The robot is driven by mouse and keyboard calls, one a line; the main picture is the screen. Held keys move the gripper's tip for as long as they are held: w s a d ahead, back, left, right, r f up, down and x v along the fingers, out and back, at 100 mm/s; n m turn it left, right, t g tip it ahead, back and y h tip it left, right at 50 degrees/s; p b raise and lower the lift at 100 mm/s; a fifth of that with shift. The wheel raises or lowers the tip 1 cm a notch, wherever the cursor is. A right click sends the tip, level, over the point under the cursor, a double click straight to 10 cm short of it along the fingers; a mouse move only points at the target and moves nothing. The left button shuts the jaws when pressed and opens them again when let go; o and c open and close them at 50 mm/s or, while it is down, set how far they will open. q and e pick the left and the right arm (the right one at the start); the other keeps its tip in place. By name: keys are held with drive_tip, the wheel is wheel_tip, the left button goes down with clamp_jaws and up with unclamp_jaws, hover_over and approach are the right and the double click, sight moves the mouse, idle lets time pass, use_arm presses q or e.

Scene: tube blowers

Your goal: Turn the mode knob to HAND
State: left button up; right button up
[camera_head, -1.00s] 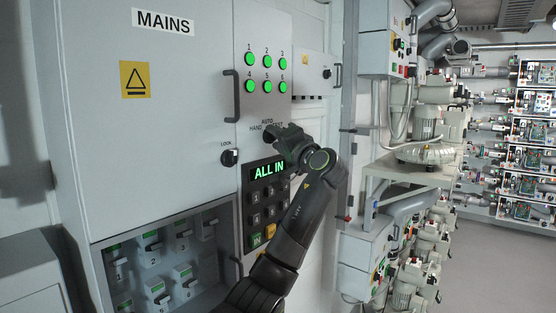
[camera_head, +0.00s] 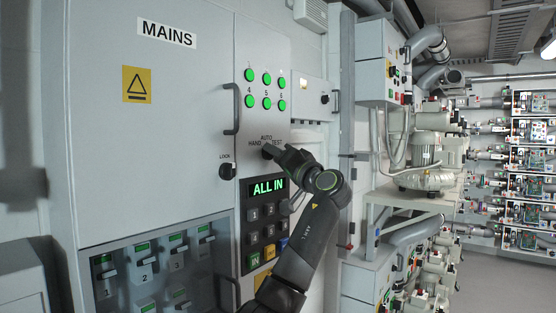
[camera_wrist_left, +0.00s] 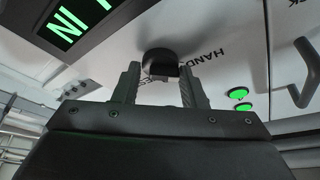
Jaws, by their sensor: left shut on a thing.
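The black mode knob (camera_wrist_left: 160,60) is on the grey panel, below the AUTO, HAND and TEST lettering. In the wrist view my left gripper (camera_wrist_left: 160,84) has one finger on each side of the knob's grip, shut on it. In the head view the left gripper (camera_head: 273,153) reaches the knob from the right and hides most of it. HAND is printed to the left, AUTO above and TEST to the right. I cannot tell which label the knob's pointer faces. My right gripper is not in view.
Below the knob are a green ALL IN display (camera_head: 268,188) and a keypad (camera_head: 262,222). Several green lamps (camera_head: 266,90) are above. A LOCK knob (camera_head: 227,171) and a vertical handle (camera_head: 232,109) are to the left. Machines line the right side.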

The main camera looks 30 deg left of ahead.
use_arm(q)
drive_tip(key=shift+s+r, duration=0.1)
drive_tip(key=shift+r, duration=0.05)
drive_tip(key=o, duration=0.7)
drive_tip(key=shift+o, duration=0.5)
drive_tip(key=shift+s, duration=0.25)
drive_tip(key=shift+w, duration=0.15)
drive_tip(key=b+v, duration=0.7)
drive_tip(key=v, duration=1)
drive_tip(key=shift+d, duration=0.15)
drive_tip(key=shift+f, duration=0.25)
